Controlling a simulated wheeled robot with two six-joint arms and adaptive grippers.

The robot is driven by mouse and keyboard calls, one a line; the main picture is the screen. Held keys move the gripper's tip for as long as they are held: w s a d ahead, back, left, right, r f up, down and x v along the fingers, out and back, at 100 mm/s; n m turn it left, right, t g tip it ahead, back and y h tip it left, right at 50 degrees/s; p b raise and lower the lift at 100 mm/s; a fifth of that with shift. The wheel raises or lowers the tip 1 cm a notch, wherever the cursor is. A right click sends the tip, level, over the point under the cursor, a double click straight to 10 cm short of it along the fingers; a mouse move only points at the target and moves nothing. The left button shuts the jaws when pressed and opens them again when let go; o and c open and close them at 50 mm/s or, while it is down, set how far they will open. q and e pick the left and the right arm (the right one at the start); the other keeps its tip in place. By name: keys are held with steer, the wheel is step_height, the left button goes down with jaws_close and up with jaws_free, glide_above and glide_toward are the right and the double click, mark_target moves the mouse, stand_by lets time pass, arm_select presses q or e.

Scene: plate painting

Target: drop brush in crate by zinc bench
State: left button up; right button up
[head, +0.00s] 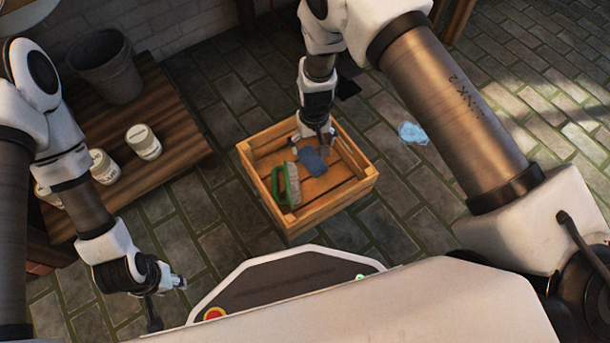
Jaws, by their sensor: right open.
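A slatted wooden crate (258,190) stands on the floor in the middle of the head view. A brush (287,187) with a green handle and pale bristles lies inside it, at the left side. A blue sponge-like block (313,162) also lies in the crate, right of the brush. My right gripper (313,143) is open over the far part of the crate, near the blue block and apart from the brush. My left gripper (168,299) is open and empty, low at the left, between the bench and my base.
A dark wooden bench (178,128) at the left bears a grey bucket (106,68) and white pots, including one (143,142) near its right edge. A pale bluish patch (412,133) lies on the brick floor at the right. Floor around the crate is mostly clear.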

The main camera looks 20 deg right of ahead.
step_height(320, 180, up, 6)
steer(key=shift+r, duration=0.1)
stand_by(0.4)
